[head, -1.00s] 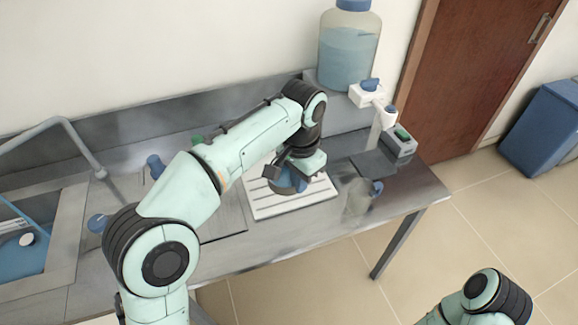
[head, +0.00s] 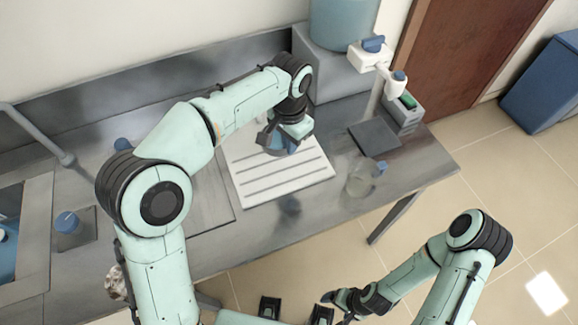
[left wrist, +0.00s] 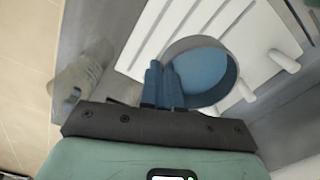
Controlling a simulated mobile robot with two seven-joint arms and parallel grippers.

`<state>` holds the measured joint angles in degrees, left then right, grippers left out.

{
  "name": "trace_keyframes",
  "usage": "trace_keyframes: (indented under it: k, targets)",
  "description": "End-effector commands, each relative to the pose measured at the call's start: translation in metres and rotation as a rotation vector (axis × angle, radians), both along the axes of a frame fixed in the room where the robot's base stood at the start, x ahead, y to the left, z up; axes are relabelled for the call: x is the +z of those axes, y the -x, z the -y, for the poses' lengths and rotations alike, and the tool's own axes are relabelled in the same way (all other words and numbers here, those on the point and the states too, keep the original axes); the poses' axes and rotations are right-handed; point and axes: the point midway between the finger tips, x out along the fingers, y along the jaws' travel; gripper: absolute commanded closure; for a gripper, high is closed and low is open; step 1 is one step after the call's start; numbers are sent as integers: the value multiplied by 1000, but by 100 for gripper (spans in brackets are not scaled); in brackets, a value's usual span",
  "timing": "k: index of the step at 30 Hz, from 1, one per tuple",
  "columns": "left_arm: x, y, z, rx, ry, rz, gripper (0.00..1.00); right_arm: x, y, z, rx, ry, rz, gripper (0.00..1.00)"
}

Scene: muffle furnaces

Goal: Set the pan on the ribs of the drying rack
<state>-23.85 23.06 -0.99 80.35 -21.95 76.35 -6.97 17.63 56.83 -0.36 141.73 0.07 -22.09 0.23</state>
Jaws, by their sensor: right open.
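The white ribbed drying rack (head: 285,183) lies flat on the metal bench. The pan (head: 279,148), round and blue inside, is at the rack's back part, partly hidden by my left gripper (head: 274,137). In the left wrist view, the pan (left wrist: 205,78) shows its blue inside and grey rim above the white rack (left wrist: 225,25). My left gripper's blue fingers (left wrist: 163,84) are close together at the pan's side, shut on it. I cannot tell whether the pan touches the ribs. My right gripper (head: 296,310) is open and empty at the bottom edge, away from the bench.
A glass flask (head: 362,182) with a blue top stands right of the rack. A sink (head: 22,228) is at left. The bench is clear in front of the rack.

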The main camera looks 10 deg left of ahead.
Motion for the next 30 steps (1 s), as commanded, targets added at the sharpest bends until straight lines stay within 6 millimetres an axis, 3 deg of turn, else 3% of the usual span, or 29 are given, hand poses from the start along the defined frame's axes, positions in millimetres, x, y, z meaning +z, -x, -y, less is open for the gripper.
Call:
trace_keyframes:
  k: [1,6,12,18,30]
  targets:
    - [-17,1,0,0,-2,-6,100,-5,2,0,0,0,-2,14]
    - [-49,0,0,0,0,-2,100,-10,5,0,1,0,-5,14]
    - [-66,0,0,-1,-2,-1,100,-12,6,0,1,0,-5,14]
    - [-96,0,-1,0,-2,-2,100,-16,8,0,0,0,-8,14]
    - [-104,-1,0,0,0,1,100,-17,8,0,1,0,-9,14]
